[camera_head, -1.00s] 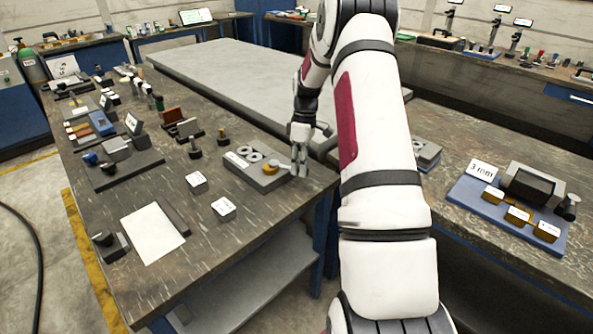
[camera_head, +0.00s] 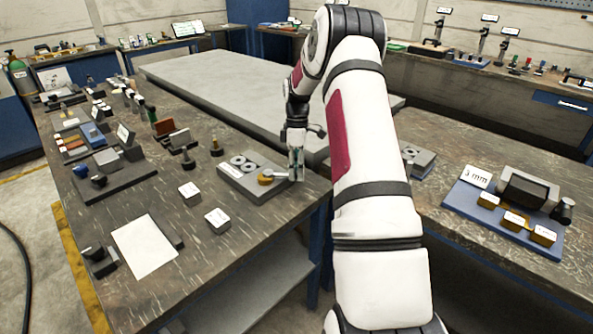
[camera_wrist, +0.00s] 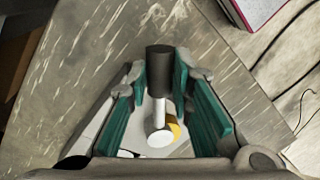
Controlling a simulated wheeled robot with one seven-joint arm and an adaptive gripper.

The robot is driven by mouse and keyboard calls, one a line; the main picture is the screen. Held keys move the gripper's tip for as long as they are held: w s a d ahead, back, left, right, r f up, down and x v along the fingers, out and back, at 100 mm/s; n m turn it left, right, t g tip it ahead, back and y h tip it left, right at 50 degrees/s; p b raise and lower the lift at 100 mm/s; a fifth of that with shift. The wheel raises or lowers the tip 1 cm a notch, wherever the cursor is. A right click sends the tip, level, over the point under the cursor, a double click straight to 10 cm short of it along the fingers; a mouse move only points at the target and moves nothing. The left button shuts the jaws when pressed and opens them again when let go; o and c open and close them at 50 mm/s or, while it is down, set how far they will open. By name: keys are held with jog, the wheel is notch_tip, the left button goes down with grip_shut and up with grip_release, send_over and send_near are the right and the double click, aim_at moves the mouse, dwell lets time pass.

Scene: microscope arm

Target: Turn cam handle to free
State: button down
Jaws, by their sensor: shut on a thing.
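The cam handle (camera_head: 266,178) has a yellow hub and a pale lever on the right end of a grey fixture block (camera_head: 232,180). The lever points right, toward the block's right end. My gripper (camera_head: 297,176) reaches down from above at the lever's outer end. In the wrist view, the handle's dark cylindrical knob (camera_wrist: 159,60) sits between my teal-padded fingers, and my gripper (camera_wrist: 158,72) is shut on it. The pale lever (camera_wrist: 158,108) runs from the knob down to the yellow hub (camera_wrist: 173,131). My wrist parts hide much of the block there.
The block has two round rings on top and stands near the right edge of the dark workbench (camera_head: 190,250). Two small labelled blocks (camera_head: 217,220) and a white sheet (camera_head: 144,248) lie left and in front. Another bench with a blue tray (camera_head: 465,200) stands right.

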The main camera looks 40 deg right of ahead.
jog(key=c, duration=1.4)
grip_release()
jog(key=shift+c, duration=0.2)
notch_tip(320, 180, up, 12)
jog(key=w+d, duration=0.1)
jog(key=shift+w+d, duration=0.3)
jog(key=shift+w, duration=0.05)
